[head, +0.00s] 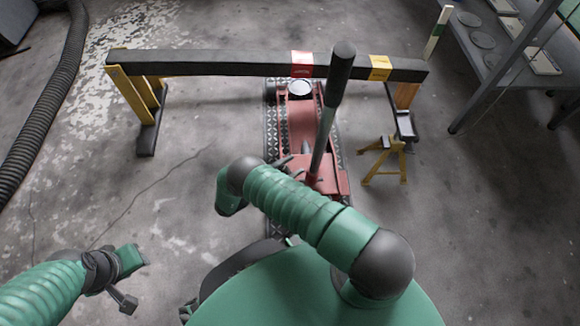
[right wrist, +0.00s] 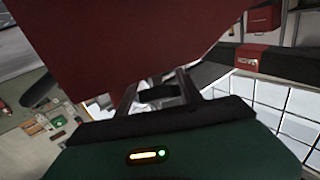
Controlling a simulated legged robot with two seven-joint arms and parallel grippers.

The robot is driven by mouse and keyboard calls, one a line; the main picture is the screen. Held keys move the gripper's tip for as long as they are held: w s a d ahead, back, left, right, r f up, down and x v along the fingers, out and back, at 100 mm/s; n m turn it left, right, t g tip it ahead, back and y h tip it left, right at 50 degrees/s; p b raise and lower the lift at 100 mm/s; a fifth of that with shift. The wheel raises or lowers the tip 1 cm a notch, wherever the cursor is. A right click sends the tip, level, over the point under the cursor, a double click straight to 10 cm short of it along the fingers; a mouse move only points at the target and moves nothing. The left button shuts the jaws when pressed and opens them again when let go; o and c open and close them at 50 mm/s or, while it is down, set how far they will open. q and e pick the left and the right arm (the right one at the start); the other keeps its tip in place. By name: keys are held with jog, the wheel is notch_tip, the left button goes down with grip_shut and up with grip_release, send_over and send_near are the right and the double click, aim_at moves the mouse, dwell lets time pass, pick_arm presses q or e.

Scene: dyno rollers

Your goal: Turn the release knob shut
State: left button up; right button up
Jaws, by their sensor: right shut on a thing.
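A red floor jack (head: 299,125) stands on a patterned strip on the floor, with its long dark handle (head: 325,125) rising from its near end. My right arm reaches over to the jack's near end. My right gripper (head: 284,163) is mostly hidden behind my arm there. In the right wrist view its fingers (right wrist: 158,92) are shut on a small dark piece (right wrist: 160,94), which seems to be the release knob, just below the jack's red body (right wrist: 130,40). The knob's turn cannot be read. My left gripper (head: 124,300) hangs over bare floor at the lower left, away from the jack.
A dark beam (head: 220,63) crosses above the jack's far end on yellow supports. A small yellow stand (head: 386,160) is right of the jack. A grey shelf (head: 490,65) stands at the upper right, a black hose (head: 55,90) at the left.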

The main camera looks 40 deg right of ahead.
jog(key=m+g, duration=0.1)
jog(key=m+g+b, duration=0.1)
jog(key=shift+s+f+m, duration=0.1)
jog(key=shift+f+m, duration=0.2)
jog(key=shift+f, duration=0.05)
jog(key=shift+s+r+m+g+y, duration=0.1)
jog(key=shift+r+m+g+y, duration=0.1)
jog(key=shift+m+g+y, duration=0.3)
jog(key=shift+r, duration=0.15)
jog(key=o, duration=1.4)
pick_arm(q)
jog(key=shift+s+x, duration=0.2)
jog(key=shift+x, duration=0.75)
